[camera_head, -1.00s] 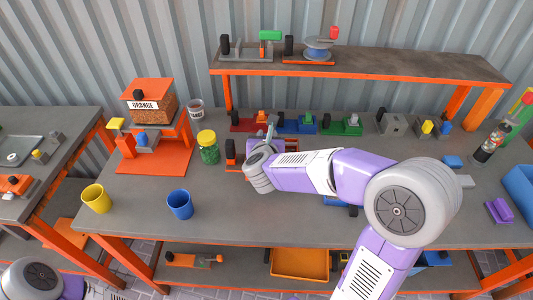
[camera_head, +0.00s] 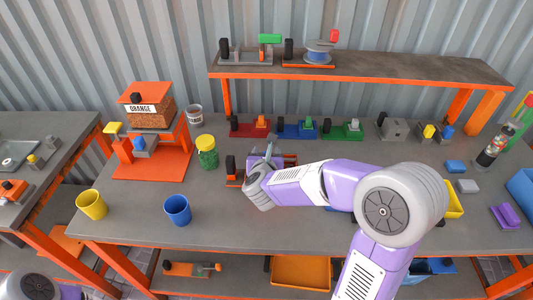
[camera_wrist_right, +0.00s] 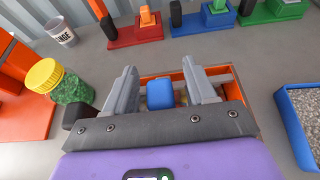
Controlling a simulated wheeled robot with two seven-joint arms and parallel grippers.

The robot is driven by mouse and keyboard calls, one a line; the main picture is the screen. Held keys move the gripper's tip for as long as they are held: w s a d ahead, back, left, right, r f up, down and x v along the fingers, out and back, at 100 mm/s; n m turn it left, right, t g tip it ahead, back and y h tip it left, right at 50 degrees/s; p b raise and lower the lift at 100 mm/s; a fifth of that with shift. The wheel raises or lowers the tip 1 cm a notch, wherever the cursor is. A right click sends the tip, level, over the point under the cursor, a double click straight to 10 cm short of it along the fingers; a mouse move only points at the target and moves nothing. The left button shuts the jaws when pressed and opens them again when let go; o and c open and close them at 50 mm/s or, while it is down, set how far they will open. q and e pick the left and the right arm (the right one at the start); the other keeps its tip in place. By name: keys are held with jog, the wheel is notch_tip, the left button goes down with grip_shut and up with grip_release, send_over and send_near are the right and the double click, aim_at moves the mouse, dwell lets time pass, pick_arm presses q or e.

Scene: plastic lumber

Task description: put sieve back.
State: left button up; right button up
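An orange-framed, box-like fixture (camera_wrist_right: 228,72), which may hold or be the sieve, lies under my right gripper in the wrist view; its inside is mostly hidden. A blue block (camera_wrist_right: 160,94) shows between the fingers. My right gripper (camera_wrist_right: 160,88) is open, its grey fingers apart on either side of the block with visible gaps. In the head view my right gripper (camera_head: 268,152) is over this fixture, largely covered by my wrist. I cannot tell for sure which part is the sieve. My left gripper is out of view.
A green-filled jar with yellow lid (camera_head: 206,150) stands left of the fixture. A blue tray of grey granules (camera_wrist_right: 300,118) is to its right. Red, blue and green stations (camera_head: 297,128) line the back. Yellow (camera_head: 92,204) and blue (camera_head: 177,210) cups stand front left.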

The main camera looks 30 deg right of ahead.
jog(key=shift+r, duration=0.15)
jog(key=shift+s+a+r+p, duration=0.2)
jog(key=shift+s+p, duration=0.05)
jog(key=shift+p, duration=0.1)
jog(key=p+v, duration=0.2)
jog(key=v, duration=0.9)
jog(key=shift+s, duration=0.15)
